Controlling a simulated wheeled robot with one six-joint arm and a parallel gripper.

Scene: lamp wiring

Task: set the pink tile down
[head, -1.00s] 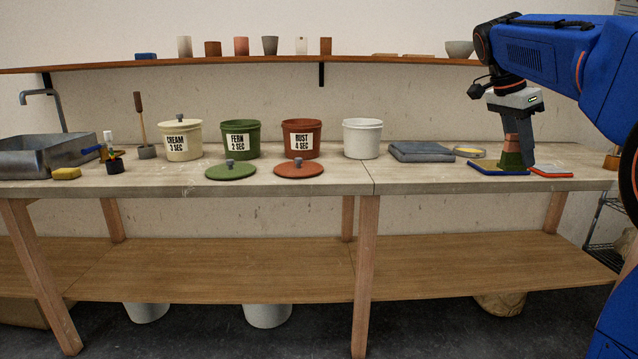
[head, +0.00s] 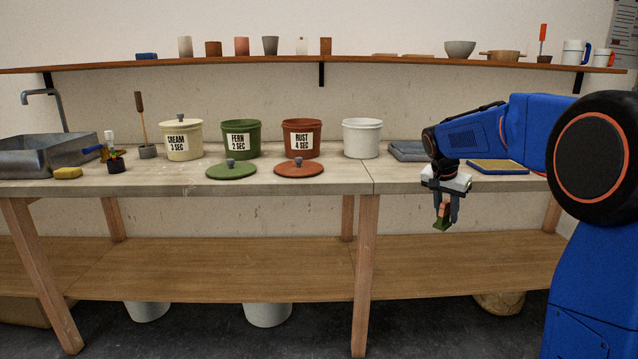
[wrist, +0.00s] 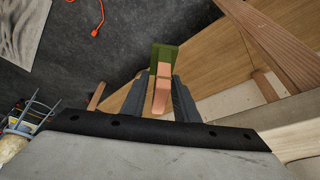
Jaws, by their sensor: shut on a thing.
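My gripper (head: 446,212) is shut on a tile (head: 443,216), pinkish terracotta on its upper part and green at its lower end. It hangs in front of the bench's front edge, below the top's level, touching nothing else. In the wrist view, my gripper (wrist: 160,97) has the tile's pink part (wrist: 161,92) between its fingers, with the green end (wrist: 163,58) beyond them. A blue-edged board (head: 498,166) lies on the bench at right, behind my gripper and partly behind my arm.
The bench top (head: 345,181) is clear along its front middle. Cream (head: 182,143), green (head: 240,141), rust (head: 301,141) and white (head: 361,140) buckets stand behind. Green (head: 231,170) and rust (head: 298,169) lids lie in front.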

